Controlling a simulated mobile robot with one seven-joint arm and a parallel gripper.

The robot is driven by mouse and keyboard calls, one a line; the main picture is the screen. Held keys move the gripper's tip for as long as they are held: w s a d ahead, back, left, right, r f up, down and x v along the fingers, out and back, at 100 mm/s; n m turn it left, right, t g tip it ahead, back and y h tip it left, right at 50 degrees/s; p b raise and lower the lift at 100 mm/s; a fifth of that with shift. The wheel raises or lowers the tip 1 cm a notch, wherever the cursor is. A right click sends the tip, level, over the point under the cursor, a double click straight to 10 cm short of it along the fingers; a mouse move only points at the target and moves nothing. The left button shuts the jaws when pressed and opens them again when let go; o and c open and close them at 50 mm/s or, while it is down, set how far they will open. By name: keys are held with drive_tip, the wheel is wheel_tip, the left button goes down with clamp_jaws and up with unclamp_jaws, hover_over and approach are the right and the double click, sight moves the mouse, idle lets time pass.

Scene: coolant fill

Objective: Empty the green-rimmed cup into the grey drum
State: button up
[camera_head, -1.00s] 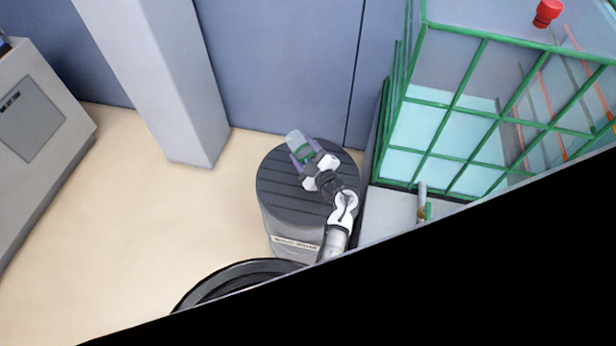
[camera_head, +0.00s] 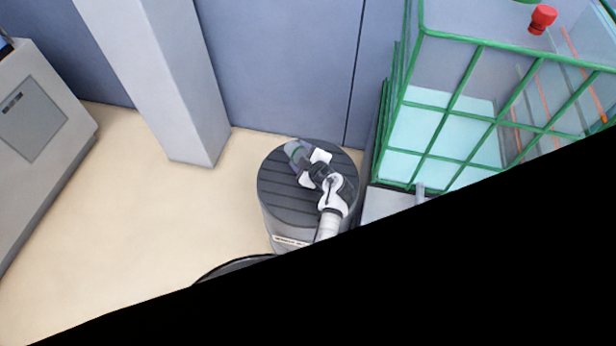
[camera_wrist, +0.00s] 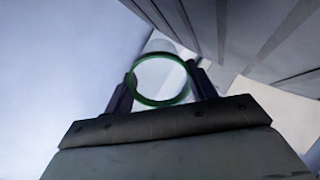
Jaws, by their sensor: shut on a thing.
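The green-rimmed cup (camera_wrist: 160,104) is in the wrist view, its round rim facing the camera, held between the two dark fingers of my gripper (camera_wrist: 162,84). The cup looks clear below its rim; I cannot tell what is in it. In the head view the cup (camera_head: 300,156) is small and tilted, and my gripper (camera_head: 297,151) is shut on it above the grey drum (camera_head: 275,212). The drum has a dark slatted top and a pale label on its front. The slatted surface (camera_wrist: 250,30) also shows at the upper right of the wrist view.
A green-framed cage (camera_head: 440,115) stands right of the drum, with a red knob (camera_head: 542,19) beyond it. A pillar (camera_head: 165,90) and grey cabinet (camera_head: 35,125) stand left. A dark curved rim (camera_head: 232,266) shows at the bottom. The left floor is clear.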

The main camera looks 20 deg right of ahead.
drive_tip(key=shift+w+r+g, duration=0.2)
drive_tip(key=shift+r+g, duration=0.3)
drive_tip(key=shift+g, duration=0.05)
drive_tip(key=shift+w+r+g, duration=0.15)
drive_tip(key=shift+r+g, duration=0.3)
drive_tip(key=shift+g, duration=0.1)
drive_tip(key=shift+w+a+f+g+h, duration=0.15)
drive_tip(key=shift+g+h, duration=0.25)
drive_tip(key=shift+g, duration=0.4)
drive_tip(key=shift+w+r+g, duration=0.55)
drive_tip(key=shift+r+g, duration=0.05)
drive_tip(key=shift+g, duration=0.6)
drive_tip(key=shift+w+a+f+g+h, duration=0.1)
drive_tip(key=shift+w+f+g+h, duration=0.1)
drive_tip(key=shift+w+g, duration=0.2)
drive_tip(key=shift+w+f+g+h, duration=0.1)
drive_tip(key=shift+w+g+h, duration=0.1)
drive_tip(key=shift+w+g, duration=0.2)
drive_tip(key=shift+w+a+r+g, duration=0.1)
drive_tip(key=shift+w+r+g, duration=0.45)
drive_tip(key=shift+w+g, duration=0.15)
drive_tip(key=shift+w+a+f+g+h+b, duration=0.15)
drive_tip(key=shift+w+f+g, duration=0.1)
drive_tip(key=shift+w+g, duration=0.35)
drive_tip(key=shift+w+a+f+g+h+b, duration=0.1)
drive_tip(key=shift+w+f+g+h, duration=0.1)
drive_tip(key=shift+w+g, duration=0.4)
drive_tip(key=shift+w+a+f+g+h+b, duration=0.15)
drive_tip(key=shift+w+f+g, duration=0.2)
drive_tip(key=shift+g, duration=0.45)
